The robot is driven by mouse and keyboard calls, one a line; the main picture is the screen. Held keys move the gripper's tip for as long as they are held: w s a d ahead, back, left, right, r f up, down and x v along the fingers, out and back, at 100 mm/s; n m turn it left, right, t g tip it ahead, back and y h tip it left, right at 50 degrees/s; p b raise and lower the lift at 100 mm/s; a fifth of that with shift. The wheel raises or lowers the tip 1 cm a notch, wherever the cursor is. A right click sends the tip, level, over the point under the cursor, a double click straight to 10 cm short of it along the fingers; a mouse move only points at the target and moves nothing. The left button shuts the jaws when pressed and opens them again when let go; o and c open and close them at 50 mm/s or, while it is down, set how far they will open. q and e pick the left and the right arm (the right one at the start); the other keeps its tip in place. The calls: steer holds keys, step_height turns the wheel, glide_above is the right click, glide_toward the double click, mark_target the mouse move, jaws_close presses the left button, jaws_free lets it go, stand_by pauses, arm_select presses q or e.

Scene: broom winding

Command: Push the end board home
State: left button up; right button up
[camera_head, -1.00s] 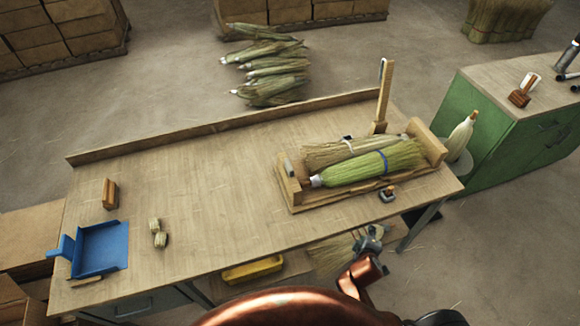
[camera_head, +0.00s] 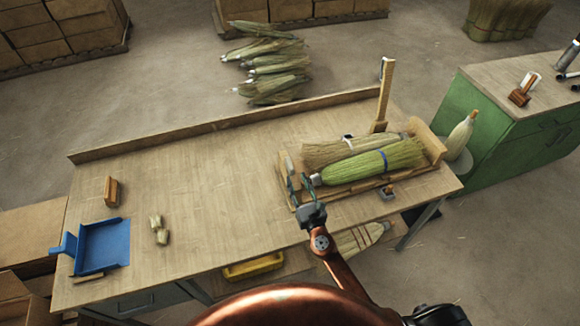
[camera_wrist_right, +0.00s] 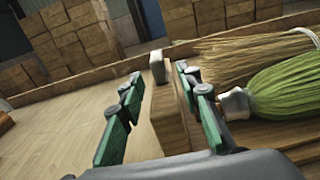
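A wooden tray (camera_head: 283,157) on the workbench holds a pale broom head (camera_head: 322,153) and a green broom head with a blue band (camera_head: 370,167). The wooden end board (camera_wrist_right: 168,120) stands upright at the tray's left end, partly hidden by my gripper in the head view. My right gripper (camera_head: 298,181) is there with its fingers apart. In the right wrist view, the board stands between the two green-padded fingers, nearer the right one, with a gap at the left finger. Contact on the right side cannot be told. My left gripper is not in view.
A wooden post (camera_head: 384,95) stands behind the tray. A blue dustpan (camera_head: 103,246), a brown block (camera_head: 112,191) and small pale pieces (camera_head: 158,230) lie on the left. The bench middle is clear. A green cabinet (camera_head: 500,140) is at the right.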

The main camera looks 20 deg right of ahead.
mark_target(293, 172)
steer(key=shift+w+a+n, duration=0.25)
steer(key=shift+w+n, duration=0.05)
steer(key=shift+w, duration=0.15)
steer(key=w, duration=0.7)
steer(key=shift+s, duration=0.1)
jaws_close()
